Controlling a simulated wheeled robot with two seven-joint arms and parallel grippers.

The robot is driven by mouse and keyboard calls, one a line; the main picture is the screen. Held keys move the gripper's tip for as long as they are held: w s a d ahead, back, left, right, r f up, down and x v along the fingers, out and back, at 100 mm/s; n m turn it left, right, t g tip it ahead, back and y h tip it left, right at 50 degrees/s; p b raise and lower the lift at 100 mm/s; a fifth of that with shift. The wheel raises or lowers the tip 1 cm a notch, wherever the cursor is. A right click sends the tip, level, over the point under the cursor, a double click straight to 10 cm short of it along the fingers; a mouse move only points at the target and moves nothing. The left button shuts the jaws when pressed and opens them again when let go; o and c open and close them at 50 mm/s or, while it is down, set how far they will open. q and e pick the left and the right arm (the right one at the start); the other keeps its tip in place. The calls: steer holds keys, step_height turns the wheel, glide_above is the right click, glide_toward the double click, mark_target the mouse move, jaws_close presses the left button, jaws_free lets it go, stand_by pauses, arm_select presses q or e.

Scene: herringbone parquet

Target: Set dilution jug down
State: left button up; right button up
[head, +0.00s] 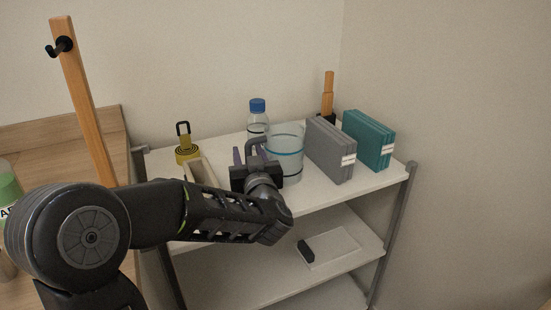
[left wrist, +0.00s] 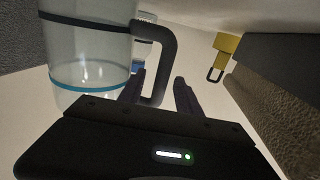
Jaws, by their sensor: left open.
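The dilution jug (head: 287,150) is a clear vessel with a teal band and a dark handle. It stands upright on the top shelf (head: 330,195) of a white rack. In the left wrist view the jug (left wrist: 88,55) appears upside down, at left. My left gripper (head: 250,160) is open at the jug's handle side. In the left wrist view the open left gripper (left wrist: 159,90) has its two fingers either side of the dark handle (left wrist: 168,62), with a gap visible on the right. The jug's lower part is partly hidden by the gripper in the head view. My right gripper is not in view.
A blue-capped bottle (head: 258,115) stands behind the jug. Grey folders (head: 328,150) stand close to its right, then teal folders (head: 369,140). A yellow item with a black loop (head: 186,154) and a beige tray (head: 200,173) are to the left.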

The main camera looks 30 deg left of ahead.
arm_select(q)
jaws_close()
stand_by(0.4)
stand_by(1.0)
